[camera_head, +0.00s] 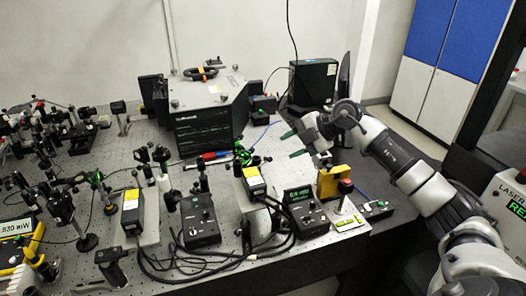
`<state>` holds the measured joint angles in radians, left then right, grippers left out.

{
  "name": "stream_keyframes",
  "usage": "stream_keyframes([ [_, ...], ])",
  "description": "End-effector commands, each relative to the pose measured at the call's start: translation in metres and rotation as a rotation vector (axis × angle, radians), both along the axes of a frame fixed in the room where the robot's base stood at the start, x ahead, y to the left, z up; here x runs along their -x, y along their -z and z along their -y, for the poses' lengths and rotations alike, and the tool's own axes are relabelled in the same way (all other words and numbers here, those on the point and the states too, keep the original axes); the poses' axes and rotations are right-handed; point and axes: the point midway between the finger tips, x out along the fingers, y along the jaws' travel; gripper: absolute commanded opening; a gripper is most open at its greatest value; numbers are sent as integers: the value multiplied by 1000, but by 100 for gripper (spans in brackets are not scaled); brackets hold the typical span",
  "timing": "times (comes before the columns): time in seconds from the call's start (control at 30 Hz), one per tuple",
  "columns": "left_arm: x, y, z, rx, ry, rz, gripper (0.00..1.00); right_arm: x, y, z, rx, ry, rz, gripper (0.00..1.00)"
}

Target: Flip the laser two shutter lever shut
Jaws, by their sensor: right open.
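My right arm comes in from the right edge. Its gripper (292,144) has green-tipped fingers set apart, empty, above the bench between the right-hand laser module and the big dark instrument. Two box-shaped modules with yellow labels look like lasers: one at the left (131,212) and one nearer the middle (254,184). I cannot read which is laser two. A small green part (241,153) is on a mount just behind the middle module. The shutter lever is too small to make out for certain. My left gripper is not in view.
A control box with a green display (303,207) and a dialled controller (200,221) stand in front. Cables cross the front; optics posts crowd the left.

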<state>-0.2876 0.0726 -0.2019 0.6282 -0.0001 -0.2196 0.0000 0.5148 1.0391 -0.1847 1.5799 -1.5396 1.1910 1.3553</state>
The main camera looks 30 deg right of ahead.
Motion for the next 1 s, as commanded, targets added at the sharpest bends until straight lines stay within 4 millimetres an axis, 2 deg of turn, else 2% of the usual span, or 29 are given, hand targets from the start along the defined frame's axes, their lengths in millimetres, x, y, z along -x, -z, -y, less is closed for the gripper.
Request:
stream_keyframes([
  [0.07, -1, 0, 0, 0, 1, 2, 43, 4, -5, 15, 46, 27, -44, 42],
  [0.17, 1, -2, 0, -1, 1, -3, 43, 4, -4, 21, 68, 41, -70, 42],
  [0.33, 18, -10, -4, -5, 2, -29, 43, -8, 11, 9, 64, 40, -75, 42],
  [0.47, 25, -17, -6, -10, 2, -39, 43, -23, 29, -3, 63, 39, -74, 42],
  [0.73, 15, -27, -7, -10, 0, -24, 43, -46, 60, -23, 65, 40, -72, 42],
  [1.0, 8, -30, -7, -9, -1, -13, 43, -53, 70, -28, 67, 40, -70, 42],
])
